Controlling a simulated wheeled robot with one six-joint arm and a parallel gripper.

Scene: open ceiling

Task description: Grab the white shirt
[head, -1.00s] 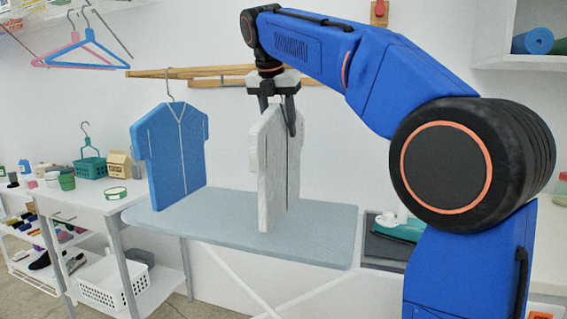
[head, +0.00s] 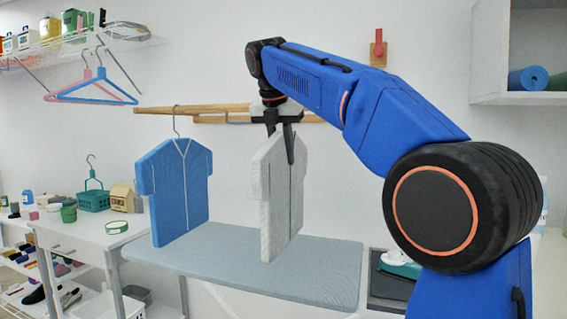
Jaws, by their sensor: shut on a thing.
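The white shirt (head: 278,205) is a stiff, flat shape with a seam line down its front. It is upright over the ironing board (head: 322,274). My gripper (head: 281,145) comes down from above, shut on the shirt's top edge, with a dark finger showing against the near face. The other fingertip is partly hidden. I cannot tell whether the shirt's lower edge touches the board.
A blue shirt (head: 176,198) with a hook on top is close to the left. A wooden rail (head: 195,113) runs along the wall behind. A side table (head: 88,238) holds a green basket (head: 93,201). Blue and pink hangers (head: 92,90) hang upper left.

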